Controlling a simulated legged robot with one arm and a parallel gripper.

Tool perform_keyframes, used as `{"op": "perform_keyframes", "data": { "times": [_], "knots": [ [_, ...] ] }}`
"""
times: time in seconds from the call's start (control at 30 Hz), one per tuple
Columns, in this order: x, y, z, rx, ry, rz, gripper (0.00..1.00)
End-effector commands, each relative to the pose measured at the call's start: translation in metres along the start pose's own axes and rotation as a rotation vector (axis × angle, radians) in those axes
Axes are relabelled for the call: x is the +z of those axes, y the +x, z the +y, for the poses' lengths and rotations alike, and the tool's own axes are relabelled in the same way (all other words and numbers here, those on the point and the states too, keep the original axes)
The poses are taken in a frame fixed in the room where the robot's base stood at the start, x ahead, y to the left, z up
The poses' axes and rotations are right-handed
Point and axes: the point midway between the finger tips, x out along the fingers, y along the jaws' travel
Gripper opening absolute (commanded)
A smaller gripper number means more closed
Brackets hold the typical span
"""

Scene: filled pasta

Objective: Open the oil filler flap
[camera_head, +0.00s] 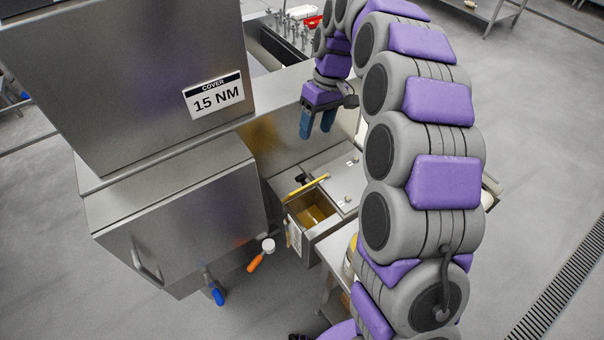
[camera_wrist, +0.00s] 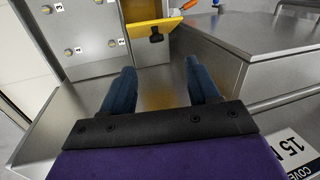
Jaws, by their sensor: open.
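The oil filler flap appears as a thin yellow-edged plate (camera_head: 316,183) standing raised at the back edge of a small steel box (camera_head: 325,227). The box's opening shows a golden interior. A black knob (camera_head: 302,179) is on the flap's far side. In the wrist view the yellow flap (camera_wrist: 146,28) is at top centre, with its black knob (camera_wrist: 155,36) towards me. My gripper (camera_head: 317,127) is open and empty, above and behind the flap and apart from it. Its two blue fingers (camera_wrist: 160,75) point towards the flap in the wrist view.
A large steel machine with a "15 NM" cover label (camera_head: 214,97) stands at left. An orange-handled valve (camera_head: 262,254) and a blue-handled one (camera_head: 216,291) are at its lower front. A tool tray is at the back.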

Motion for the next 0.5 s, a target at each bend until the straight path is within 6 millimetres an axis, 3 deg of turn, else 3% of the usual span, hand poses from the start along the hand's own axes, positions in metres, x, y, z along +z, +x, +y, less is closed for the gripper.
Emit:
{"op": "perform_keyframes", "data": {
  "times": [0.1, 0.33, 0.5],
  "knots": [
    [-0.013, 0.008, 0.009, 0.000, -0.019, 0.000, 0.61],
    [-0.018, 0.017, 0.013, -0.001, -0.029, 0.002, 0.61],
    [-0.017, 0.043, 0.012, -0.003, -0.029, -0.003, 0.61]
  ]
}}
